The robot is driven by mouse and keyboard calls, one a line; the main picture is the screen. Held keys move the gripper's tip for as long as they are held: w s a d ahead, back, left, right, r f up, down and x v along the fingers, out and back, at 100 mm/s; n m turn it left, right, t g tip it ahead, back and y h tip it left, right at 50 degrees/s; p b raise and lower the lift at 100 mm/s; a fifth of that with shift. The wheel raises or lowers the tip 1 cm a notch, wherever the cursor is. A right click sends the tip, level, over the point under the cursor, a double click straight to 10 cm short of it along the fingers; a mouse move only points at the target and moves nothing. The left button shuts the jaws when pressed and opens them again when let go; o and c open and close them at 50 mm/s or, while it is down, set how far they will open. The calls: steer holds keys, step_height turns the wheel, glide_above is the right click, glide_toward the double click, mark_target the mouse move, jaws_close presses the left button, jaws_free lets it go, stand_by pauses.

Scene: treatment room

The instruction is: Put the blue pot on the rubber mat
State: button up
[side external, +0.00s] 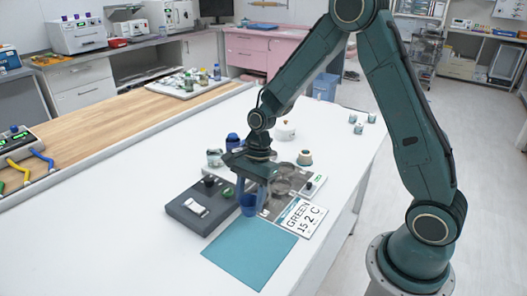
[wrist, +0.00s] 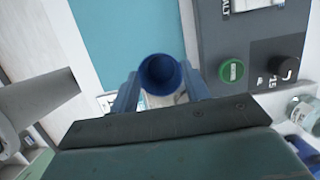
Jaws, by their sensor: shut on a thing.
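The blue pot (side external: 248,205) is a small dark blue cup, upright between the fingers of my gripper (side external: 252,193). In the wrist view the pot (wrist: 160,74) shows its open round mouth, with a finger of my gripper (wrist: 160,88) on each side. The rubber mat (side external: 250,255) is a flat teal sheet lying on the white table, and it is bare. It also shows in the wrist view (wrist: 120,35). The pot appears just beyond the mat's far edge in the side view. Its exact height above the table is hard to tell.
A dark grey device (side external: 199,206) with a knob stands left of the pot. A printed card (side external: 300,218) lies to the right. Jars and a blue-capped bottle (side external: 232,141) stand behind my gripper. The white table (side external: 150,230) is clear at the front left.

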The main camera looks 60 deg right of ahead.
mark_target(251, 209)
steer(key=shift+f, duration=2.2)
steer(key=shift+f, duration=0.1)
steer(key=o, duration=0.9)
steer(key=v, duration=1.2)
steer(key=shift+r, duration=0.2)
